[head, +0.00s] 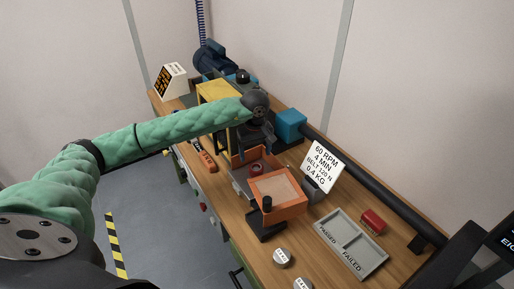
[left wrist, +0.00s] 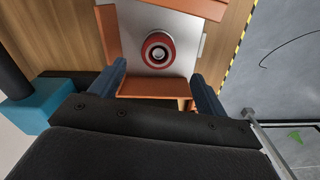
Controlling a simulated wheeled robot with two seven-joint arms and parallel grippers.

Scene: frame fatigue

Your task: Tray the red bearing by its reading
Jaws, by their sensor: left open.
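The red bearing (left wrist: 158,50) is a red ring with a pale inner ring and dark centre. It sits on a light metal plate (left wrist: 190,76) between orange walls in the left wrist view. In the head view the bearing (head: 257,168) shows small inside the orange-walled fixture (head: 238,160). My left gripper (head: 258,143) is above the fixture, open and empty, its two blue fingers (left wrist: 158,78) apart with the bearing ahead between them, not touching it. A grey tray (head: 339,231) has two empty compartments marked PASSED and FAILED. My right gripper is not in view.
A white card (head: 323,166) reads 60 RPM, 4 MIN, BELT 120 N, 0.4 KG. An orange hinged-looking frame (head: 296,211) stands beside the fixture. Two labelled discs (head: 281,256) sit in front. A dark bar runs along the bench's back.

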